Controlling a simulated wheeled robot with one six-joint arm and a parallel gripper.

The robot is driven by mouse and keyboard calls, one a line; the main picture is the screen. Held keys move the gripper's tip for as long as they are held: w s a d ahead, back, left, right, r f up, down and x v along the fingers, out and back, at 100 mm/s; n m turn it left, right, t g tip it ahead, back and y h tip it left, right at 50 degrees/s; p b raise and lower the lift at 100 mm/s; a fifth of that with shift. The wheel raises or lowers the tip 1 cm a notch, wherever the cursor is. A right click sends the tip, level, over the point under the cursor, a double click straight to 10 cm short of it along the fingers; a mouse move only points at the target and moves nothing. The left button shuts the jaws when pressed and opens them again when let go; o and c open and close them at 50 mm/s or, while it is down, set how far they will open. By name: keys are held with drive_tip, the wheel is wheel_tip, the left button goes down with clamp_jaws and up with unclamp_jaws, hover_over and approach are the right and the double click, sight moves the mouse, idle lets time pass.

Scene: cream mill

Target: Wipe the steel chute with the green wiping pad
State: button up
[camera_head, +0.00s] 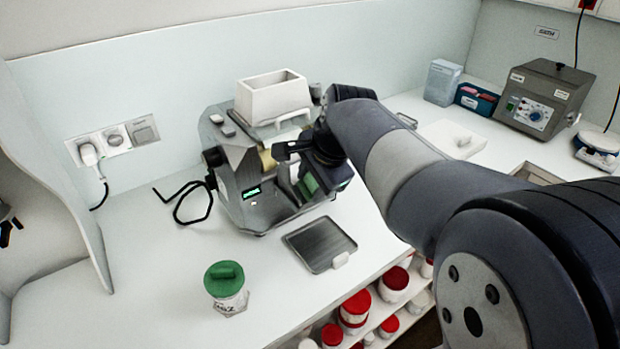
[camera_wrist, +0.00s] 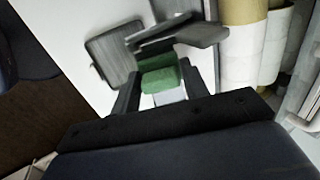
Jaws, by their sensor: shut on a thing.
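The green wiping pad (camera_wrist: 158,75) is held between the two fingers of my gripper (camera_wrist: 160,88) in the wrist view. In the head view the green of the pad (camera_head: 310,183) shows at the front of the mill (camera_head: 262,185), beside my gripper (camera_head: 312,172). A grey metal piece (camera_wrist: 180,36), which looks like the steel chute, lies just beyond the pad in the wrist view. I cannot tell whether the pad touches it. My arm and gripper hide most of the chute in the head view.
A flat grey tray (camera_head: 320,246) lies in front of the mill. A green-lidded jar (camera_head: 228,290) stands at the front left. Red-lidded jars (camera_head: 356,306) fill the shelf below. The counter's left part is mostly clear.

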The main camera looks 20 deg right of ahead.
drive_tip(key=shift+s+f, duration=0.15)
drive_tip(key=r+p, duration=0.4)
drive_tip(key=r, duration=0.1)
drive_tip(key=s+r+p, duration=0.1)
drive_tip(key=r+p, duration=0.2)
drive_tip(key=shift+d, duration=0.2)
drive_tip(key=shift+f, duration=0.15)
